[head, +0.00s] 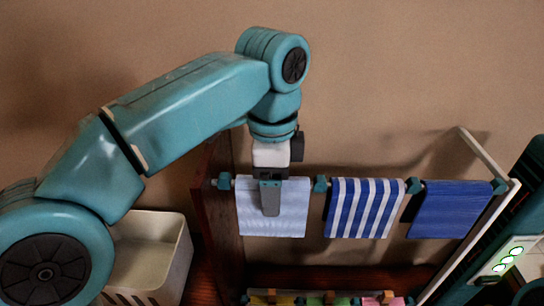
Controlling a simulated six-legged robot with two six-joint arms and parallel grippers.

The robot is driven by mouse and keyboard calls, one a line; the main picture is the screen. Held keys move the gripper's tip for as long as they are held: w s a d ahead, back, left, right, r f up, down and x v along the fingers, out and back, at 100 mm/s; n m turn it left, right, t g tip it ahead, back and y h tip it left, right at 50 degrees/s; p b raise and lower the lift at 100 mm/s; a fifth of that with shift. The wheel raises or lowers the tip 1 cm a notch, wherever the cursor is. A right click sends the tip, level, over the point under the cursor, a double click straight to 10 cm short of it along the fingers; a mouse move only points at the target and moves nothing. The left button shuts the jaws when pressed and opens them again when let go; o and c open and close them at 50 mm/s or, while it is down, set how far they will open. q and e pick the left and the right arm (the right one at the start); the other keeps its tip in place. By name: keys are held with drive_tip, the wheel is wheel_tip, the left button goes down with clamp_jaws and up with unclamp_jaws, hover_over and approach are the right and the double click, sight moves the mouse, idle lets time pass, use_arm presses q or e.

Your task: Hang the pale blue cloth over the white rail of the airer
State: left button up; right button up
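The pale blue cloth (294,214) hangs flat at the left end of the row on the airer (486,153), its upper edge level with the rail. The rail itself is mostly hidden by cloths and teal clips, so I cannot tell how the cloth lies over it. My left gripper (270,198) points down at the cloth, with a grey finger in front of its middle. From this angle I cannot see whether the fingers are apart or closed on the cloth. My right gripper is not in view.
A blue and white striped cloth (363,208) and a dark blue cloth (452,209) hang to the right on the same row. Teal clips (320,184) sit between the cloths. A white bin (183,262) stands at lower left. Small coloured items (315,299) lie below.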

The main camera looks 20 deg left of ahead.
use_arm(q)
wheel_tip(320, 180, up, 16)
drive_tip(key=p, duration=0.9)
drive_tip(key=shift+f, duration=0.15)
